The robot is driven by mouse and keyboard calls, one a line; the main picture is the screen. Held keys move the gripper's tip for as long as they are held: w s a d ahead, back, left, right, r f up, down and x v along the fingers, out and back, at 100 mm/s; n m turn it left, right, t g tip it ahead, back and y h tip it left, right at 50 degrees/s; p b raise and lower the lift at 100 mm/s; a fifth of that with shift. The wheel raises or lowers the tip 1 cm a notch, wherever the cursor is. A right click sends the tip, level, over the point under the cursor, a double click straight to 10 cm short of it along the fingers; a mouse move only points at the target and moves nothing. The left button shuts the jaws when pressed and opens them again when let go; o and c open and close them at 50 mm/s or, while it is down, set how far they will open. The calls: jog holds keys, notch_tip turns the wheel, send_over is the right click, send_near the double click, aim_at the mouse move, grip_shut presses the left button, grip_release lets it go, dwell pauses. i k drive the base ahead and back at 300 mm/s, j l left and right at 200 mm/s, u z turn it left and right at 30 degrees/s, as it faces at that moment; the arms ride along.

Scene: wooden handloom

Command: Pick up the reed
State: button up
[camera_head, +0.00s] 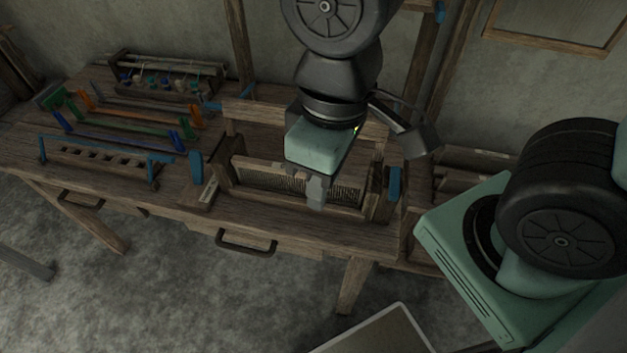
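The reed (267,180) looks like a long, pale comb with fine upright teeth. It stands in a wooden holder (240,192) near the front edge of the bench, between two blue-topped posts. My gripper (316,192) points down over the reed's middle, and its grey finger overlaps the reed in the picture. The green gripper body hides part of the reed and the holder's back. I cannot tell whether the fingers touch the reed or how far apart they are.
A blue block (196,167) stands left of the holder and another blue piece (394,181) right of it. Several coloured bars (130,112) and a rack of bobbins (165,78) occupy the bench's left side. Drawer handles (246,243) jut from the front.

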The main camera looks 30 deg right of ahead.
aim_at(240, 162)
jog(key=k+j+z, duration=0.1)
jog(key=j, duration=0.6)
jog(key=k+j+z, duration=0.1)
jog(key=j, duration=0.55)
